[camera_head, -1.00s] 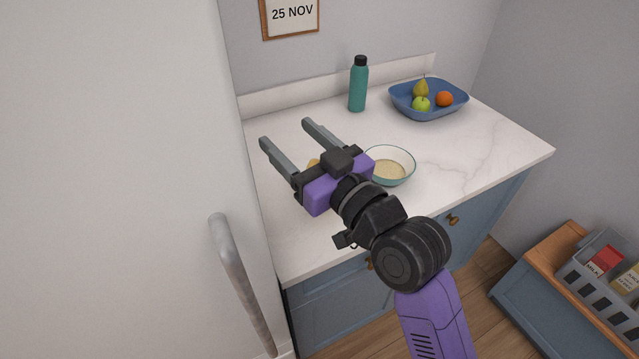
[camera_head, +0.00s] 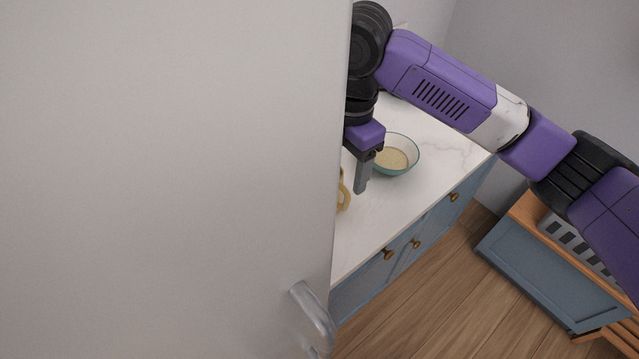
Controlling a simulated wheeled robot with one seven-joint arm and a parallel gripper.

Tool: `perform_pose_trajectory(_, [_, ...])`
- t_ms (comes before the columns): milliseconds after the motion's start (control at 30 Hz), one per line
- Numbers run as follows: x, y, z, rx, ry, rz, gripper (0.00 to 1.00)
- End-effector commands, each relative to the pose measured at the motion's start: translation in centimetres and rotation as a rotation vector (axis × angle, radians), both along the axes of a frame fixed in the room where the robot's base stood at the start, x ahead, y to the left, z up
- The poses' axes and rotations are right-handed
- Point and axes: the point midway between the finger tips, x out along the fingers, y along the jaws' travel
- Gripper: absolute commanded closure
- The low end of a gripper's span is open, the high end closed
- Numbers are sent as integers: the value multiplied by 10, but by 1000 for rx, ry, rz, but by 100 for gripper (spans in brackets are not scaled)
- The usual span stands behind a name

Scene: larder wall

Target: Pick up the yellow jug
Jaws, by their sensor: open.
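The yellow jug (camera_head: 344,192) stands on the white marble counter. Only a narrow strip of it, with what looks like its handle, shows past the edge of the large pale door; the rest is hidden. My gripper (camera_head: 361,176) points down just above and beside the jug. One grey finger shows to the right of the jug's visible part; the other finger is hidden behind the door. The gripper is open, and I cannot tell whether the finger touches the jug.
A teal-rimmed bowl (camera_head: 397,154) with pale contents stands close to the right of my gripper. The pale door (camera_head: 170,180) with a metal handle (camera_head: 313,318) fills the left side. Bare counter (camera_head: 440,160) lies to the right. A grey crate (camera_head: 575,243) sits on a low cabinet.

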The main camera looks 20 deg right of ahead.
Motion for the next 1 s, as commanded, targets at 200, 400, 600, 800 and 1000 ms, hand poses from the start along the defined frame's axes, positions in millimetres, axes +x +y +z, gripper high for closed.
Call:
perform_pose_trajectory(200, [-1, -1, -33, -3, 7, 0, 36])
perform_pose_trajectory(400, [-1, 0, -53, -1, 3, -1, 36])
perform_pose_trajectory(600, [-1, -1, -71, -2, 5, -2, 36])
perform_pose_trajectory(800, [-1, 0, -101, -1, 4, -1, 36])
perform_pose_trajectory(1000, [-1, 0, -115, -1, 1, -1, 36])
